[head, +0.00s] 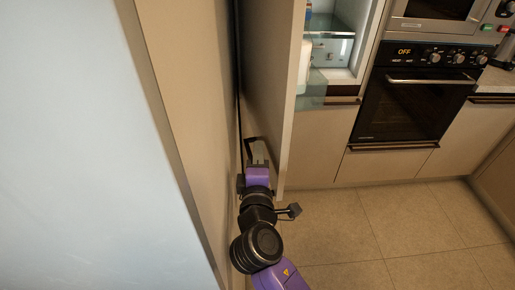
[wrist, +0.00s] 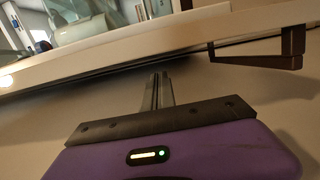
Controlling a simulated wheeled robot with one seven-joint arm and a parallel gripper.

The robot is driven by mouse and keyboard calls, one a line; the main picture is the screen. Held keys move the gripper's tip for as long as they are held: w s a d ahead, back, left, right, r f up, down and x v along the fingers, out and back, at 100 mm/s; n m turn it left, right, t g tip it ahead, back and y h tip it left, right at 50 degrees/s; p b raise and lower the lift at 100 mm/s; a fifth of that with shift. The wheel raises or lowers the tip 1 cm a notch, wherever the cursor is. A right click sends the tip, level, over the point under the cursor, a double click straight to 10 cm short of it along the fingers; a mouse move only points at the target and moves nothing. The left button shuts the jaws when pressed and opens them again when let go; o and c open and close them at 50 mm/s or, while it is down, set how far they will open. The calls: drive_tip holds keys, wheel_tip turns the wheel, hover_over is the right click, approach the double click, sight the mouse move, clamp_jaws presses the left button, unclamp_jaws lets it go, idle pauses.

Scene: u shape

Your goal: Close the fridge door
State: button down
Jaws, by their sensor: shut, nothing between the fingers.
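The fridge door (head: 268,85) stands open, a tall beige panel seen almost edge-on. The fridge interior (head: 335,45) shows to its right, with glass shelves and a few items. My gripper (head: 258,153) is shut and empty, on the left, outer side of the door, in the narrow gap beside the wall panel. In the wrist view the closed fingers (wrist: 158,92) point toward the door's pale edge (wrist: 130,50). The dark door handle (wrist: 275,50) is to their right. I cannot tell whether the fingers touch the door.
A tall beige panel (head: 185,110) stands close on the left, beside a pale surface (head: 80,150) in the foreground. An oven (head: 415,105) and lower cabinets (head: 385,165) line the far side. The tiled floor (head: 400,230) is clear on the right.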

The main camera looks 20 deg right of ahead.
drive_tip(key=p+x, duration=0.1)
drive_tip(key=x, duration=0.6)
drive_tip(key=shift+d, duration=0.15)
